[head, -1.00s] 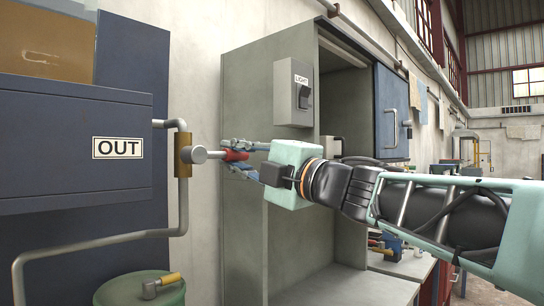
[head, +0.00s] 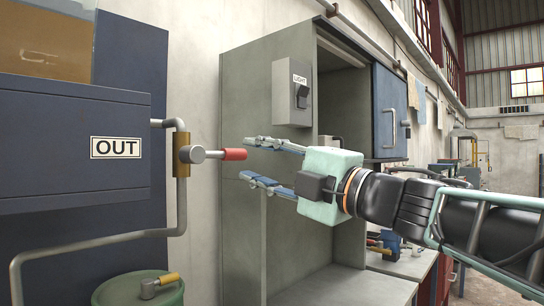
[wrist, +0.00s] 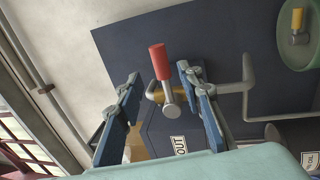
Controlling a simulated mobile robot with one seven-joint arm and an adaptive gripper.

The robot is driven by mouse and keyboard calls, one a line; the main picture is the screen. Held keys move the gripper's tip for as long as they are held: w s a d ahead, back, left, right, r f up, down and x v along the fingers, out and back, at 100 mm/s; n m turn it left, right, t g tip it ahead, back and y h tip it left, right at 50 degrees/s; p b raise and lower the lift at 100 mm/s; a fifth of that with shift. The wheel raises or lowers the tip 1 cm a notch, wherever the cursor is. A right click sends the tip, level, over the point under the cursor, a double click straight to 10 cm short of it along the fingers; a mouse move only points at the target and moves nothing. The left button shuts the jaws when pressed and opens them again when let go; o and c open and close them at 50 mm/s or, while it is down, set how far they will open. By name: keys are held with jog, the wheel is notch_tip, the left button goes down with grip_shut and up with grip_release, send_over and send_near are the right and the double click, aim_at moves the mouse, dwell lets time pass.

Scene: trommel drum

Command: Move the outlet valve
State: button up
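The outlet valve is a brass body (head: 182,154) on a grey pipe, beside the blue box marked OUT. Its grey lever with a red grip (head: 234,154) points right, roughly level, in the head view. In the wrist view the red grip (wrist: 159,62) appears between and beyond the finger ends, above the valve's grey hub (wrist: 170,109). My gripper (head: 247,160) is open and empty, just right of the red grip, with one finger above its level and one below. It also shows open in the wrist view (wrist: 160,75).
The blue box (head: 60,150) stands at left, with a grey pipe running below it. A green drum (head: 115,292) with a second brass-ended valve (head: 160,285) is at the bottom. A grey cabinet (head: 245,200) with a LIGHT switch (head: 292,92) stands close behind my gripper.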

jog(key=v, duration=0.5)
jog(key=shift+f, duration=0.1)
dwell(0.4)
